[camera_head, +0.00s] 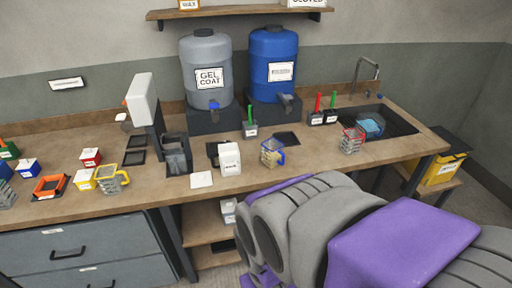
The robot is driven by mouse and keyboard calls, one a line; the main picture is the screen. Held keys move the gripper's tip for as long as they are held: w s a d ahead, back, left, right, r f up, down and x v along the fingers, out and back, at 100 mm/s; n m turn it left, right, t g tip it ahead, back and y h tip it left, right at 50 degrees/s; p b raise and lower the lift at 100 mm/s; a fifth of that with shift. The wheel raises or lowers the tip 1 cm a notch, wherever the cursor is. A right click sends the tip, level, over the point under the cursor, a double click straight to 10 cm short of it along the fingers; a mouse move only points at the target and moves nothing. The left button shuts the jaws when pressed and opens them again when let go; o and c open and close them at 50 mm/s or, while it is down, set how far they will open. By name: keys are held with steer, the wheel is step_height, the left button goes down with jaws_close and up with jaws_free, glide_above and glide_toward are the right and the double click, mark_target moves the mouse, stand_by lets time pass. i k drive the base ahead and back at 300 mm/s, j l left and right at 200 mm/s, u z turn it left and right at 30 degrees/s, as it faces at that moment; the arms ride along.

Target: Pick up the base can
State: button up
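A white can-like container (230,158) with a small label stands upright on the counter, near its front edge left of centre. A second white container (228,211) stands on the shelf below the counter. Their labels are too small to read, so I cannot tell which is the base can. My purple and grey arm fills the lower right foreground, in front of the counter. My gripper's fingers do not show.
A grey GEL COAT drum (207,72) and a blue drum (274,65) stand at the back on dark stands. A sink (385,122) is at right. Small coloured containers crowd the left.

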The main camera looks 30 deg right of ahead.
mark_target(225, 160)
steer(key=i+l+u, duration=0.1)
steer(key=u, duration=0.4)
steer(key=l+u, duration=0.3)
steer(key=u, duration=0.15)
steer(key=l+u, duration=0.25)
steer(key=u, duration=0.25)
steer(key=l+u, duration=0.2)
steer(key=u, duration=0.3)
steer(key=k+l+u, duration=0.1)
steer(key=l, duration=0.35)
steer(key=k+l+u, duration=0.15)
steer(key=k+l, duration=0.15)
steer(key=l, duration=0.15)
steer(key=k+l+u, duration=0.1)
steer(key=k+l, duration=0.15)
steer(key=l, duration=0.2)
steer(key=k+l+u, duration=0.1)
steer(key=l, duration=0.3)
steer(key=k, duration=0.1)
